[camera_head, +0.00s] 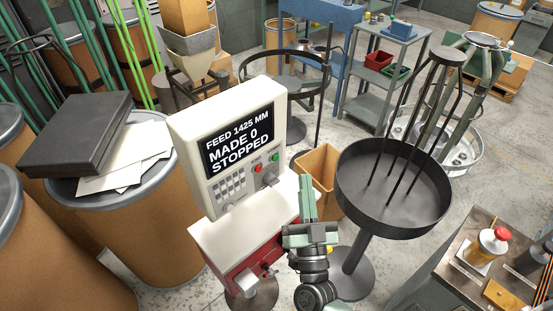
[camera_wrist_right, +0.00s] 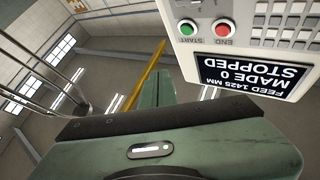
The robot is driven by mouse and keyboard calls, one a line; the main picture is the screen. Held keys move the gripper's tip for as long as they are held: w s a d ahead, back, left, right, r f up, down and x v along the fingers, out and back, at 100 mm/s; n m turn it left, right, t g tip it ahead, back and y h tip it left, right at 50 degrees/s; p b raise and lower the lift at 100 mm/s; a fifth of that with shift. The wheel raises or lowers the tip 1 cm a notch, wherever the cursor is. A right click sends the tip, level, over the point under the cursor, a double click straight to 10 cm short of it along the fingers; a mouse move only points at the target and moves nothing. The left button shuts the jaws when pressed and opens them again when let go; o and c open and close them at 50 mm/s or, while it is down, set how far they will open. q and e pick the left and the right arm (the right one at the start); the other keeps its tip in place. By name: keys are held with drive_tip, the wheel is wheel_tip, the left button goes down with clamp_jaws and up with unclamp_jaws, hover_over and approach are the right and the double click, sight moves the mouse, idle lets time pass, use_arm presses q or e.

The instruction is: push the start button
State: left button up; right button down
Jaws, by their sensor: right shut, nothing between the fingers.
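The green start button (camera_head: 274,157) is on the front of the white control panel (camera_head: 188,128), to the right of the red end button (camera_head: 257,169). In the right wrist view the panel is upside down, with the green button (camera_wrist_right: 187,28) above the label START and the red button (camera_wrist_right: 223,30) above END. The screen (camera_head: 238,139) reads FEED 1425 MM, MADE 0, STOPPED. My right gripper (camera_head: 306,182) is shut and empty, right of the panel and lower in the picture than the button. Its green fingers (camera_wrist_right: 157,88) point toward the panel side, apart from the button. My left gripper is not in view.
A dark round tray on a stand (camera_head: 378,212) with upright rods is right of my right gripper. A cardboard box (camera_head: 318,178) is behind the gripper. A knob (camera_head: 270,180) sits below the buttons. Brown drums (camera_head: 135,235) stand left, a bench (camera_head: 480,222) at lower right.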

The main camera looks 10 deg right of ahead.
sight(276, 158)
drive_tip(key=w+a+b, duration=0.1)
drive_tip(key=w+a, duration=0.2)
drive_tip(key=w, duration=0.2)
drive_tip(key=shift+w, duration=0.15)
drive_tip(key=shift+w, duration=0.1)
idle(1.9)
drive_tip(key=shift+w+a, duration=0.2)
drive_tip(key=shift+w, duration=0.05)
drive_tip(key=shift+w+a, duration=0.2)
drive_tip(key=shift+w, duration=0.15)
idle(0.7)
drive_tip(key=shift+s, duration=0.1)
drive_tip(key=shift+s+d, duration=0.4)
drive_tip(key=shift+s, duration=0.25)
